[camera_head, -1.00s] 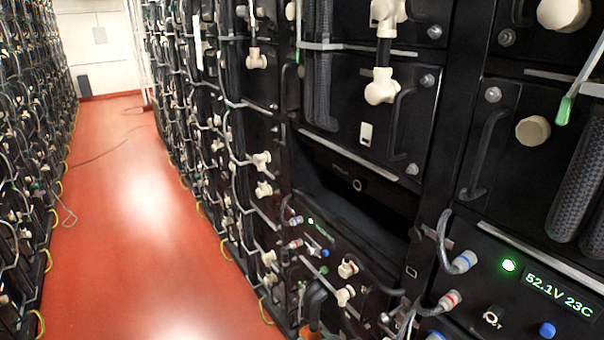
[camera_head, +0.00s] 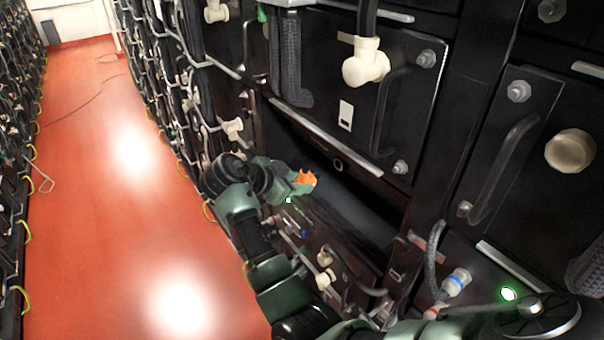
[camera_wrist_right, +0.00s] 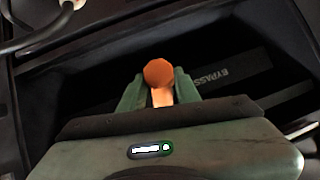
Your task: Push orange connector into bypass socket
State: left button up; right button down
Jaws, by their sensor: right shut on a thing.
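My right gripper (camera_head: 298,182) is in the head view in front of the open dark bay in the rack. It is shut on the orange connector (camera_head: 306,178), which sticks out between its fingertips. In the right wrist view the connector (camera_wrist_right: 158,73) shows a round orange end and a paler shaft between the green fingers (camera_wrist_right: 160,92). A BYPASS label (camera_wrist_right: 211,77) is on a dark strip inside the bay, to the right of the connector. I cannot make out the socket opening; the fingers and connector may cover it. My left gripper is not in view.
Rack modules with black handles (camera_head: 392,112) and a cream plug (camera_head: 364,64) stand above and right of the bay. A cable (camera_wrist_right: 45,30) crosses the wrist view's upper left.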

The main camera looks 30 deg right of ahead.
aim_at(308, 171)
jog(key=shift+w+a+r, duration=0.2)
jog(key=shift+r, duration=0.1)
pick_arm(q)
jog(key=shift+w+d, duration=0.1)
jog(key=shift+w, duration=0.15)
pick_arm(e)
jog(key=shift+s, duration=0.1)
jog(key=shift+r, duration=0.1)
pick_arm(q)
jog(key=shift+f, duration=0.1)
pick_arm(e)
jog(key=shift+a, duration=0.2)
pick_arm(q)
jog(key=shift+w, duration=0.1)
pick_arm(e)
jog(key=shift+w+d, duration=0.2)
jog(key=shift+d, duration=2.75)
pick_arm(q)
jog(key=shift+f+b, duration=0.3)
jog(key=shift+b, duration=0.15)
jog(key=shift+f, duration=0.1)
pick_arm(e)
jog(key=shift+w+d, duration=0.15)
jog(key=shift+d, duration=1.55)
jog(key=c, duration=0.9)
grip_release()
